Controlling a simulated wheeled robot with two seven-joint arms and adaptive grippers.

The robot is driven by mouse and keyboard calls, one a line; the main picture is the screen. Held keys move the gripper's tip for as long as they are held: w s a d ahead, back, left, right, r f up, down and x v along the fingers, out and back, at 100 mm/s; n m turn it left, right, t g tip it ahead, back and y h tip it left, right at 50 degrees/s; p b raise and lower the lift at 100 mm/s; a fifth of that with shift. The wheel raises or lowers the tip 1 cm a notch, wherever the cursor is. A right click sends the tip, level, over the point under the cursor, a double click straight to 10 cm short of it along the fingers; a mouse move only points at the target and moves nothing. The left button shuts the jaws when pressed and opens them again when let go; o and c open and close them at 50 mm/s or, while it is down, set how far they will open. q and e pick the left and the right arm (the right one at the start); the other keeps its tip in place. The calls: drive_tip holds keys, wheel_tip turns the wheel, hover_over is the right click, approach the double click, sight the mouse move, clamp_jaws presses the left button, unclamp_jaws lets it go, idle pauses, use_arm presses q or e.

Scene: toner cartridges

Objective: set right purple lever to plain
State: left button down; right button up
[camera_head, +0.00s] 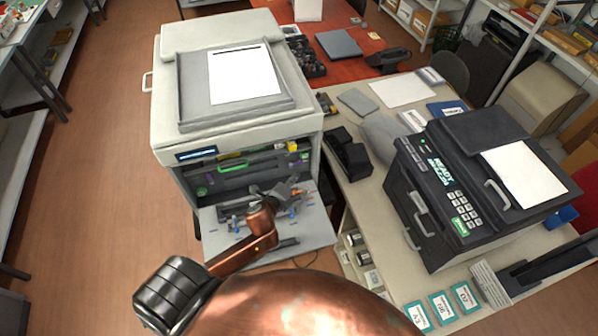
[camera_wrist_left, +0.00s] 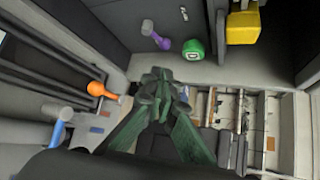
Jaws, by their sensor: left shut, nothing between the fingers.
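The large light-grey printer (camera_head: 225,125) stands with its front door (camera_head: 270,240) folded down and its inside open. A purple lever (camera_wrist_left: 158,40) with a grey end shows in the left wrist view, beside a round green knob (camera_wrist_left: 194,48) and a yellow block (camera_wrist_left: 243,28). I cannot read the lever's setting. My left gripper (camera_head: 294,194) is shut and empty in front of the opening; its tips (camera_wrist_left: 160,83) appear below the purple lever, apart from it. My right gripper is out of view.
An orange lever (camera_wrist_left: 99,89) and a blue lever (camera_wrist_left: 61,124) lie to the left in the wrist view. A black printer (camera_head: 465,185) stands on the light table at the right. The floor (camera_head: 100,150) to the left is clear.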

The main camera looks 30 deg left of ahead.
use_arm(q)
drive_tip(key=x, duration=0.8)
drive_tip(key=shift+w+f, duration=0.1)
drive_tip(key=shift+w, duration=0.2)
drive_tip(key=shift+w+a, duration=0.1)
